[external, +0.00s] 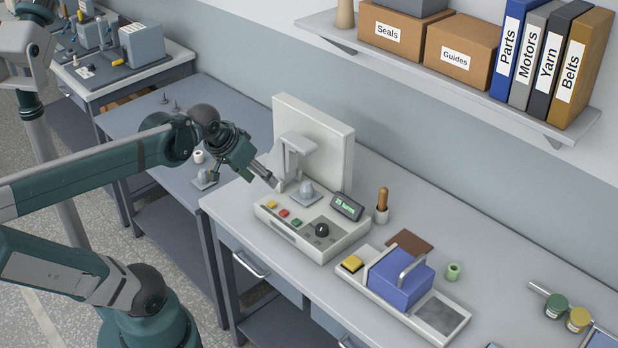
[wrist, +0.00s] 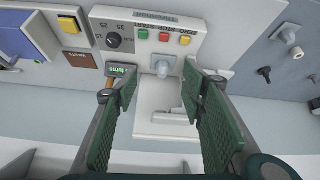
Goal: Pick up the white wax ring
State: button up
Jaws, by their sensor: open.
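A small white ring, likely the white wax ring (external: 198,156), stands on the lower grey-blue bench at left, beside a small base with a peg (external: 205,180). In the wrist view the white ring (wrist: 297,53) is at the far right, outside my fingers. My gripper (external: 273,183) is by the winding machine, well to the right of the ring. In the wrist view my gripper (wrist: 160,84) is open, with a grey cone (wrist: 162,67) of the machine showing between the fingertips. Nothing is held between the fingers.
The winding machine (external: 345,232) with its upright back panel stands close to my gripper. A blue box with a handle (external: 402,285) and a pale green ring (external: 453,271) are farther right. Two dark pegs (external: 170,102) stand on the lower bench behind the white ring.

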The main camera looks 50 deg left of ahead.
jog(key=w+a+r+n+g+p, duration=0.1)
jog(key=w+a+r+n, duration=0.2)
jog(key=a, duration=0.4)
jog(key=w+a+r+n+g+y+p, duration=0.1)
jog(key=w+a+n, duration=0.1)
jog(key=w+a, duration=0.4)
jog(key=w+a+r+n+g+p, duration=0.1)
jog(key=w+a+r+n, duration=0.25)
jog(key=a, duration=0.35)
jog(key=n+g+h+p, duration=0.1)
jog(key=n+g+p, duration=0.25)
jog(key=n, duration=0.65)
send_over(199, 157)
jog(key=a, duration=0.2)
notch_tip(199, 157, down, 31)
jog(key=shift+w+d, duration=0.15)
jog(key=shift+w, duration=0.2)
jog(key=shift+f, duration=1.35)
